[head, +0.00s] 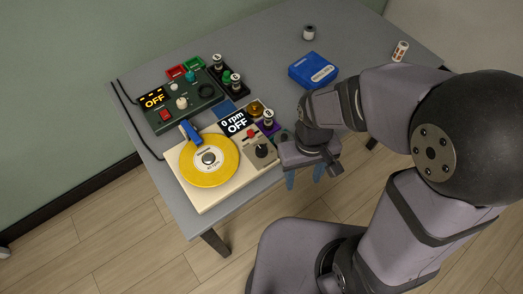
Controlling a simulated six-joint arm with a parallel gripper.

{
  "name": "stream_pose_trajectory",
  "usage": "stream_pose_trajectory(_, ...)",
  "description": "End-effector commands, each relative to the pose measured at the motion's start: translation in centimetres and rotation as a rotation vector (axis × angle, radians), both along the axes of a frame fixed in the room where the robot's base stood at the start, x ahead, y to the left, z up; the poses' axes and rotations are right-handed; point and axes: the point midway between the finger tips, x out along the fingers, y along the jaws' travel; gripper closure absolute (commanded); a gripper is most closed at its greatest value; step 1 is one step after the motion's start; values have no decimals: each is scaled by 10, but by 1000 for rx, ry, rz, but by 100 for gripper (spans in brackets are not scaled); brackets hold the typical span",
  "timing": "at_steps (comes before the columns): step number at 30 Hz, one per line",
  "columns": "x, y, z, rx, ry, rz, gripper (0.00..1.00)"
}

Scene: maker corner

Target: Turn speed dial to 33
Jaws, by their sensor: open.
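The cream turntable (216,201) sits at the front left of the grey table, with a yellow disc (209,168) on its platter. Its display (236,123) reads "0 rpm OFF". A black round dial (262,151) with a light mark sits on the turntable's right side, and a red switch (251,134) is just behind it. Which of these is the speed dial, and what number it points to, is too small to read. My gripper (304,177) is open and empty, with blue fingertips pointing down beyond the table's front edge, to the right of the dial and apart from it.
Behind the turntable stands a dark control box (184,103) with a display reading "OFF", knobs and a red switch. The table's middle is clear.

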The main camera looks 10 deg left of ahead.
Motion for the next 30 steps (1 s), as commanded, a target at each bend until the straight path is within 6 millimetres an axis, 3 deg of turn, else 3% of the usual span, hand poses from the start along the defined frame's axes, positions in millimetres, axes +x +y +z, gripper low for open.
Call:
stream_pose_trajectory(1, 9, 21, -16, 2, -4, 60, 52)
stream_pose_trajectory(2, 15, 33, -20, 4, -8, 90, 52)
stream_pose_trajectory(6, 42, 79, -22, 17, -38, 125, 52)
stream_pose_trajectory(9, 65, 103, -11, 30, -70, 66, 52)
stream_pose_trajectory(13, 99, 124, 19, 59, -124, -94, 52)
stream_pose_trajectory(15, 105, 129, 28, 62, -131, -183, 52)
stream_pose_trajectory(21, 98, 123, 29, 27, -103, -364, 52)
stream_pose_trajectory(30, 97, 122, 27, 21, -101, -422, 52)
